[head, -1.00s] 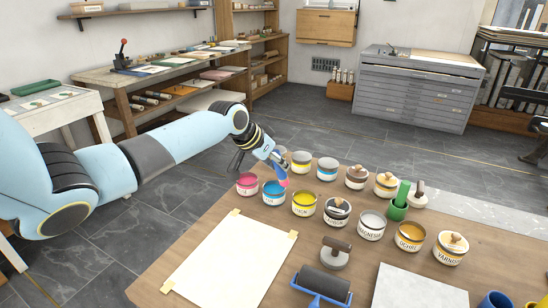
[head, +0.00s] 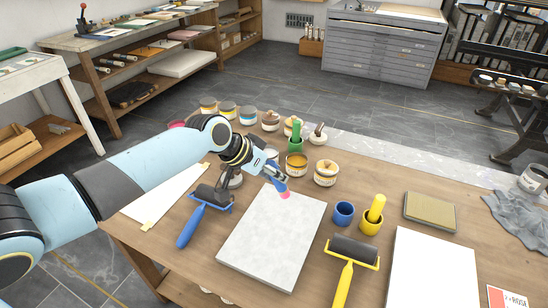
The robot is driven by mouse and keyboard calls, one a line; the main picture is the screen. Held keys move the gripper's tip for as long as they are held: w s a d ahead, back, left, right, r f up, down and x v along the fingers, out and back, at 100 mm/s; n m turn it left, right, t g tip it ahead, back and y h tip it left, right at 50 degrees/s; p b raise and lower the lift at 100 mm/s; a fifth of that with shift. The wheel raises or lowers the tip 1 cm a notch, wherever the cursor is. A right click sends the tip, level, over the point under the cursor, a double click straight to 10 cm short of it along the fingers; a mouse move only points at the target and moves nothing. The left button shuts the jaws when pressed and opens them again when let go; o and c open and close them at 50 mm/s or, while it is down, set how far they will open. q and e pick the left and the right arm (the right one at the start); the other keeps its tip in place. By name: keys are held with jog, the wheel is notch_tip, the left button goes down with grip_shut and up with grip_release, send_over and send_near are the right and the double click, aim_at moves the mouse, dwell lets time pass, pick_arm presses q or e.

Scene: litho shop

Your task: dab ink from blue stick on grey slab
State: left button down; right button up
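The grey slab (head: 270,245) is a pale speckled square plate lying on the wooden table, with no ink mark that I can see on it. My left gripper (head: 273,178) is shut on the blue stick (head: 276,185), which is mostly covered by the fingers. The stick points down, and its tip (head: 285,195) is pink. The tip shows over the slab's far edge part; I cannot tell whether it touches. My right gripper is not in view.
A blue-handled roller (head: 205,210) lies left of the slab and a yellow-handled roller (head: 350,262) right of it. Ink tins (head: 326,174) stand behind. A blue cup (head: 344,213) and a yellow cup (head: 371,222) stand to the right.

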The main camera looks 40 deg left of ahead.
pick_arm(q)
jog(key=shift+s+d+f, duration=0.1)
jog(key=shift+s+d, duration=0.05)
jog(key=shift+s, duration=0.25)
jog(key=shift+s+f, duration=0.1)
jog(key=shift+f, duration=0.35)
jog(key=shift+f+b, duration=0.3)
jog(key=shift+b, duration=0.2)
jog(key=shift+f+b, duration=2.35)
jog(key=shift+b, duration=0.05)
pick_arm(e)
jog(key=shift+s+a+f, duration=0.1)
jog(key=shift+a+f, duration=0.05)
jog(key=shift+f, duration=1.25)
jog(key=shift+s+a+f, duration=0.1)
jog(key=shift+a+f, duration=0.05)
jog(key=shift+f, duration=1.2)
pick_arm(q)
jog(key=shift+f+b, duration=0.45)
jog(key=shift+f, duration=0.15)
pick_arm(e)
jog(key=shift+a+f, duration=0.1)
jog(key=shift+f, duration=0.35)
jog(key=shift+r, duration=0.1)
